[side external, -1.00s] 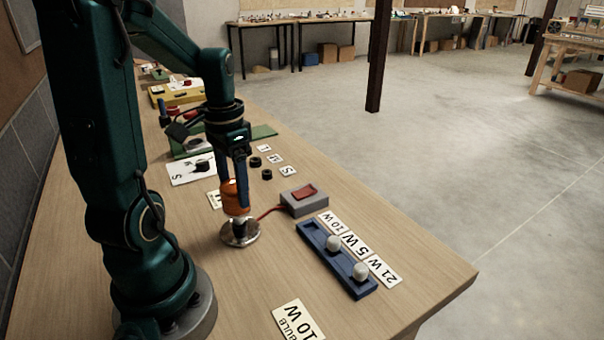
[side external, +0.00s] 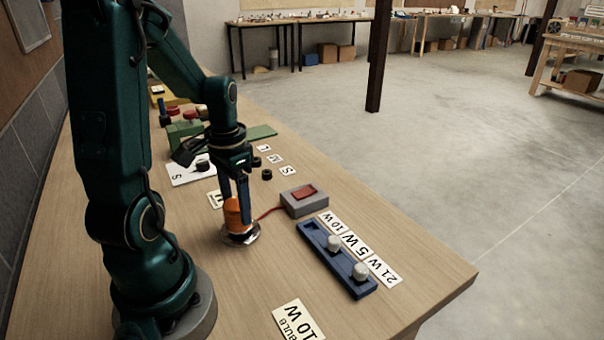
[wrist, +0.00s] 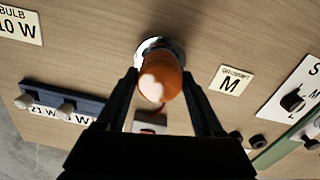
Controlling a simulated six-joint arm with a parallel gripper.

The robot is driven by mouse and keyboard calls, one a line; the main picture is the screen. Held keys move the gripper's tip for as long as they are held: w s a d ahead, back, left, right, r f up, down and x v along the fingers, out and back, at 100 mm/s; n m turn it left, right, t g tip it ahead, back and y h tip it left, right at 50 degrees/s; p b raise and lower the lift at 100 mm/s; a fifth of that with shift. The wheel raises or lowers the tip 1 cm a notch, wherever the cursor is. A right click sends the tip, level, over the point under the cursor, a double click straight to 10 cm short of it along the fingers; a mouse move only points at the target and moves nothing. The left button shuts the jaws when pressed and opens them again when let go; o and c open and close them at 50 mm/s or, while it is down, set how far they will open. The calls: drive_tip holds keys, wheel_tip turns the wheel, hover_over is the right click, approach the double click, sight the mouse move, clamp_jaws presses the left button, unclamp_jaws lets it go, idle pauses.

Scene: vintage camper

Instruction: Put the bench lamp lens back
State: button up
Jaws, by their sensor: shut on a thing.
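The orange lens (side external: 233,216) is between the fingers of my gripper (side external: 238,205), which is shut on it. In the side view the lens is upright and sits down at the round metal lamp base (side external: 241,240); its lower edge meets or nearly meets the base, and I cannot tell whether it is seated. In the wrist view the orange lens (wrist: 160,78) covers most of the shiny base (wrist: 150,46), with the fingers on either side. The bulb is hidden.
A grey box with a red switch (side external: 304,200) stands right of the lamp, joined by a red wire. A blue rack (side external: 334,260) holds two white bulbs beside wattage cards (side external: 382,270). A "BULB 10 W" card (side external: 298,320) lies in front. Black rings (side external: 266,174) lie behind.

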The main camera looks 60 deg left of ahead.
sight(236, 203)
drive_tip(key=o, duration=1.4)
drive_tip(key=shift+c, duration=0.2)
drive_tip(key=shift+r, duration=0.15)
wheel_tip(236, 203, up, 13)
drive_tip(key=d+f+m+t, duration=0.2)
drive_tip(key=d+t, duration=0.3)
drive_tip(key=d, duration=1.1)
drive_tip(key=shift+s+f+t, duration=0.2)
drive_tip(key=shift+s+t, duration=0.1)
drive_tip(key=shift+s, duration=0.05)
